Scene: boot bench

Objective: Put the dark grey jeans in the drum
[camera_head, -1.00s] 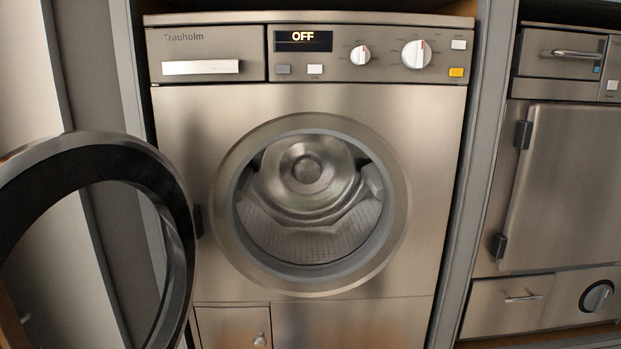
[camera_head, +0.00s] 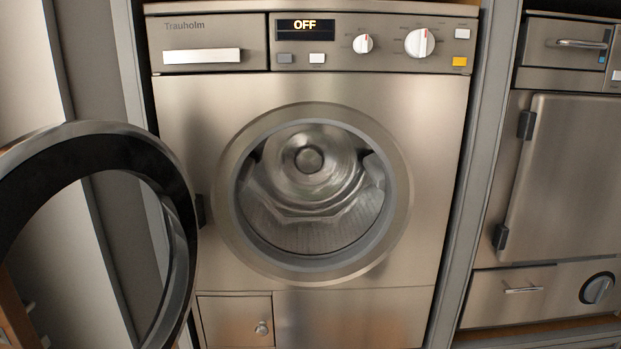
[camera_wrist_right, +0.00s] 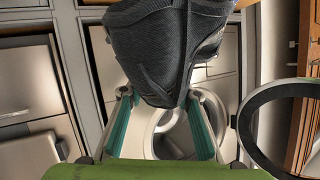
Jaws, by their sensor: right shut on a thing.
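The dark grey jeans (camera_wrist_right: 152,45) show in the right wrist view as a bunched dark bundle at the top middle. My right gripper (camera_wrist_right: 160,96) is shut on them, with its teal-lined fingers on either side of the bundle's lower end. The washing machine's drum (camera_head: 312,190) is in the middle of the head view. Its round opening is uncovered and the drum looks empty. The opening also shows behind the jeans in the wrist view, partly hidden. Neither gripper shows in the head view.
The round door (camera_head: 178,215) stands swung open at the left of the opening; its ring also shows at the right in the wrist view (camera_wrist_right: 250,115). The display (camera_head: 305,28) reads OFF. Another appliance (camera_head: 570,180) stands to the right. The space before the drum looks clear.

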